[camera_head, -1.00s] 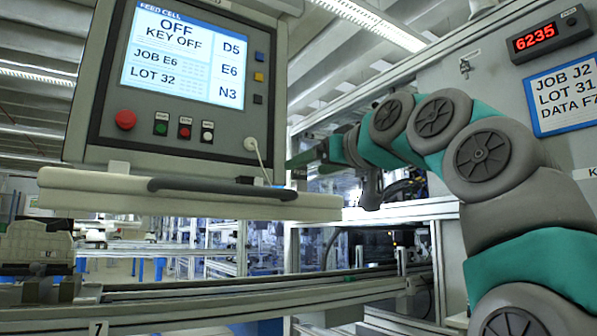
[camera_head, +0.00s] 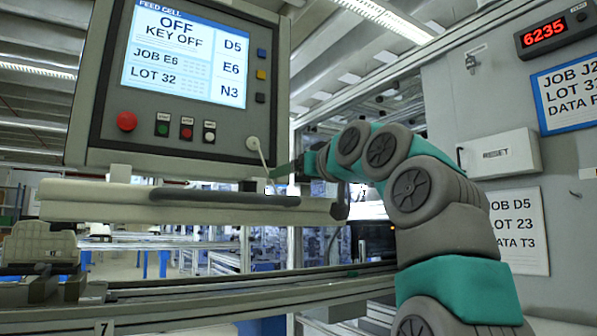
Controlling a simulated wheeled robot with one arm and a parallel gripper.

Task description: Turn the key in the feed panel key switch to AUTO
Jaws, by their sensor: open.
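The feed panel (camera_head: 190,75) stands at the upper left, and its screen (camera_head: 192,45) reads OFF and KEY OFF. A red button (camera_head: 127,121) and three small buttons sit below the screen. A pale round fitting (camera_head: 252,143) with a thin cord is at the panel's lower right; I cannot tell whether it is the key switch. I cannot make out a key in a switch. My gripper (camera_head: 284,171) is at the panel's lower right edge, small and partly hidden, and is open. I cannot tell its distance from the panel or see anything between its fingers.
A shelf with a dark handle (camera_head: 225,197) juts out under the panel. A rail (camera_head: 240,288) runs below. On the right wall are a white box (camera_head: 500,155), posted sheets (camera_head: 519,230), a red number display (camera_head: 541,36) and a small hanging item (camera_head: 471,63).

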